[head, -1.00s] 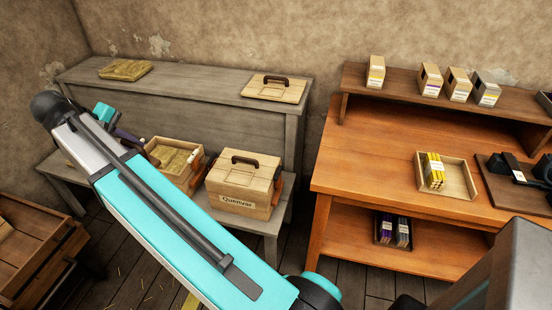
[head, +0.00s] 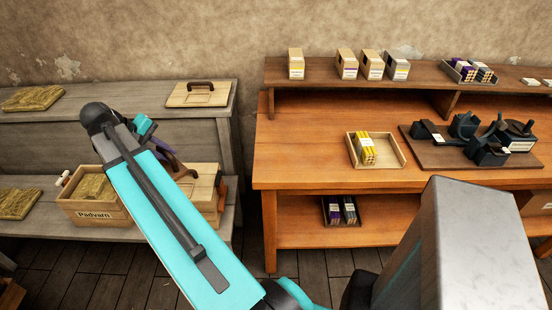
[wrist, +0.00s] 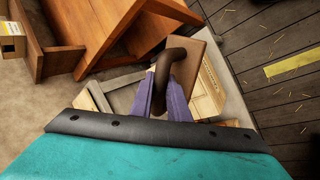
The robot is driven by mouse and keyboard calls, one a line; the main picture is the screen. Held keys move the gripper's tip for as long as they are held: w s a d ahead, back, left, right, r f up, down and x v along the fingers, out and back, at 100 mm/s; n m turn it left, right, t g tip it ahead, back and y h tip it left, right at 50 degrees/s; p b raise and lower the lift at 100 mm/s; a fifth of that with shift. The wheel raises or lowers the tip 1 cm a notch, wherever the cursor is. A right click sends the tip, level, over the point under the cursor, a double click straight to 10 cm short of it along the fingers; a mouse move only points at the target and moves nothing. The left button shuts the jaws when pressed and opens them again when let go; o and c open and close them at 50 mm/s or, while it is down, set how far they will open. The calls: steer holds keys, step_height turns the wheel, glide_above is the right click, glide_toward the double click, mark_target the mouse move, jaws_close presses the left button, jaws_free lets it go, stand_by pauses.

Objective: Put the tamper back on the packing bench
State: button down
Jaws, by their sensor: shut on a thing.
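My gripper (wrist: 168,98) has purple fingers, shut on the dark curved handle of the tamper (wrist: 197,58). The tamper's brown block hangs beyond the fingers in the wrist view. In the head view the gripper (head: 165,150) is partly behind my arm, and I cannot clearly make out the tamper there. It is above the grey wooden bench (head: 35,236) at the left, near a lidded box (head: 205,180). An open straw-filled crate labelled Padvarn (head: 98,214) stands left of my arm on that bench. I cannot tell whether the tamper touches anything below.
A grey upper shelf (head: 60,112) holds a straw pad (head: 32,98) and a lid with a handle (head: 200,94). Another straw pad (head: 16,204) lies lower left. The orange bench (head: 300,155) at right carries a yellow-bundle tray (head: 398,147) and dark press parts (head: 465,125).

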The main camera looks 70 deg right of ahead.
steer(key=s+d+f+m+g, duration=0.1)
steer(key=s+d+f+m, duration=0.1)
steer(key=s+d, duration=0.5)
steer(key=s+d+f+m+g+y, duration=0.1)
steer(key=s+d+f, duration=0.3)
steer(key=s, duration=1)
steer(key=d+m, duration=0.1)
steer(key=d, duration=0.1)
steer(key=shift+s+d+m+y+b, duration=0.15)
steer(key=shift+d+m+y+b, duration=0.15)
steer(key=shift+d+m, duration=0.1)
steer(key=s+d+p, duration=0.2)
steer(key=s+d, duration=0.1)
steer(key=d, duration=0.4)
steer(key=s+d+f+p, duration=0.1)
steer(key=s+d+p, duration=0.1)
steer(key=d, duration=0.5)
steer(key=shift+s+d+f, duration=0.25)
steer(key=shift+s+d, duration=0.1)
steer(key=shift+s, duration=0.2)
steer(key=shift+f+p, duration=1)
steer(key=shift+f, duration=0.75)
